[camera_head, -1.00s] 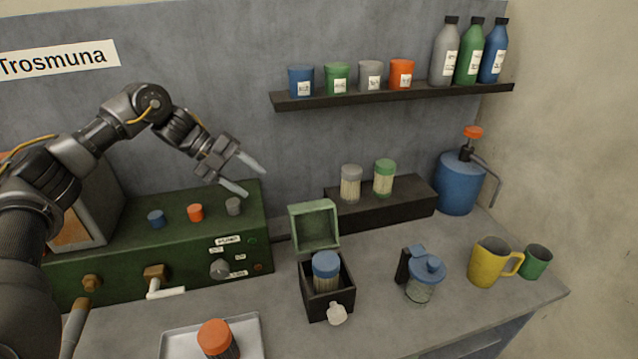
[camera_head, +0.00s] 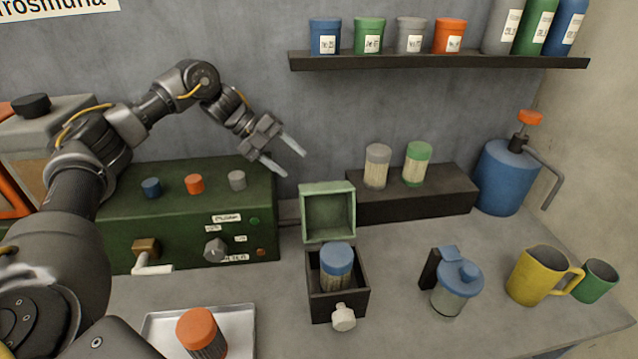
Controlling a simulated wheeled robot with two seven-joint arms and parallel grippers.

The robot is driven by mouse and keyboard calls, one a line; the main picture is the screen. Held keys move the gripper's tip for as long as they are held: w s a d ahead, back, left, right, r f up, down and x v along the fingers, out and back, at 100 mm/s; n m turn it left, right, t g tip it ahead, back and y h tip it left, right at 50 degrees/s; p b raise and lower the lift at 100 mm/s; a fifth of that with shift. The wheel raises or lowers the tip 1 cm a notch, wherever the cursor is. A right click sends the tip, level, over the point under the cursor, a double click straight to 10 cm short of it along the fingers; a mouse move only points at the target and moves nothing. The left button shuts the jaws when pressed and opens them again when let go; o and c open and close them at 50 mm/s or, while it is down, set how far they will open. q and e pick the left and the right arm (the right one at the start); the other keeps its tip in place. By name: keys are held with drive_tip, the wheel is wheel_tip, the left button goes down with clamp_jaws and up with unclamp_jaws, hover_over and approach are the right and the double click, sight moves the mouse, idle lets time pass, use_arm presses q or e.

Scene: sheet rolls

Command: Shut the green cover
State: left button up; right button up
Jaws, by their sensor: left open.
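The green cover (camera_head: 328,212) stands open and upright at the back of a small dark box (camera_head: 323,308). Its hollow inner side faces me. A jar with a blue lid (camera_head: 337,262) stands in the box, and a white knob (camera_head: 344,318) sits at the box's front. My left gripper (camera_head: 283,160) is open and empty, above and to the left of the cover, near the right end of the green machine. It is apart from the cover. My right gripper is not in view.
The green machine (camera_head: 120,235) with knobs and a white-handled tap stands left. A tray (camera_head: 240,322) with an orange-lidded jar is in front of it. A dark step (camera_head: 440,197) bears two jars. A blue-lidded glass jar (camera_head: 452,290) and yellow mug (camera_head: 530,275) stand right.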

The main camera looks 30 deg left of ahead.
sight(326, 208)
use_arm(q)
drive_tip(key=p+x, duration=0.1)
drive_tip(key=x, duration=0.8)
drive_tip(key=shift+d+f+p, duration=0.25)
drive_tip(key=shift+f+p, duration=0.05)
clamp_jaws()
